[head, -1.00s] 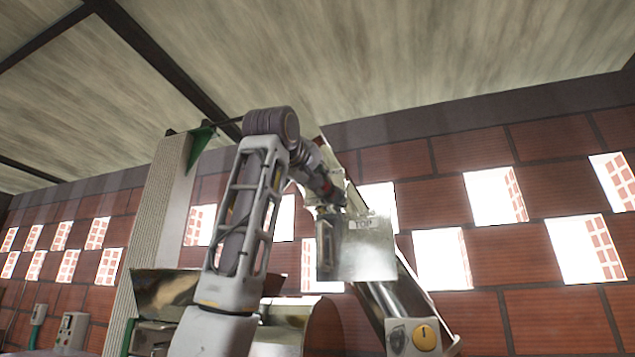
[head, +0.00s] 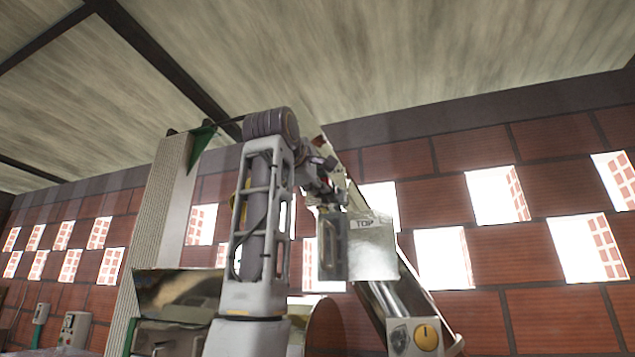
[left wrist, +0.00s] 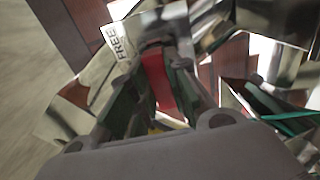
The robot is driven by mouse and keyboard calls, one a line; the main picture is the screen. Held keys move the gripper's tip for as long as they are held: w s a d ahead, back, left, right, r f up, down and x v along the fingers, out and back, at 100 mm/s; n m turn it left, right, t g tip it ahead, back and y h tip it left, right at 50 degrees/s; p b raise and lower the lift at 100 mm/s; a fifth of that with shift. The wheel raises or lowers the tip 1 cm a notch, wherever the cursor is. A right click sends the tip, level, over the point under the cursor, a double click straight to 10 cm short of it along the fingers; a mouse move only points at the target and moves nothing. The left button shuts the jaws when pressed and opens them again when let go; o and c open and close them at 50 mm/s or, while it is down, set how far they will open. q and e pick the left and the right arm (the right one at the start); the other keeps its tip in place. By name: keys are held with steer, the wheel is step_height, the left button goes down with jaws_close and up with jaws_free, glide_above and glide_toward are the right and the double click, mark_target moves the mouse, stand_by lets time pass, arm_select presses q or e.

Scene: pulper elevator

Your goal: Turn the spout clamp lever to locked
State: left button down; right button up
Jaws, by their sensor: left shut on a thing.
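A pale plate marked "FREE" (left wrist: 119,42) is just left of the fingers. The rest of the lever and its pivot are hidden, so its exact angle cannot be told. My right gripper is in neither view.
A sloping metal chute (head: 392,300) runs down from the spout to a box with a yellow knob (head: 426,336). A tall pale elevator column (head: 158,220) stands left of my arm. A brick wall (head: 460,200) with bright openings is behind.

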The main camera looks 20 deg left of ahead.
arm_select(q)
steer(key=shift+f, duration=0.1)
steer(key=c, duration=1.4)
jaws_free()
steer(key=shift+s+a, duration=0.1)
steer(key=shift+o, duration=0.2)
steer(key=shift+s, duration=0.1)
steer(key=s, duration=1.1)
steer(key=shift+s+a, duration=0.2)
steer(key=shift+s, duration=0.15)
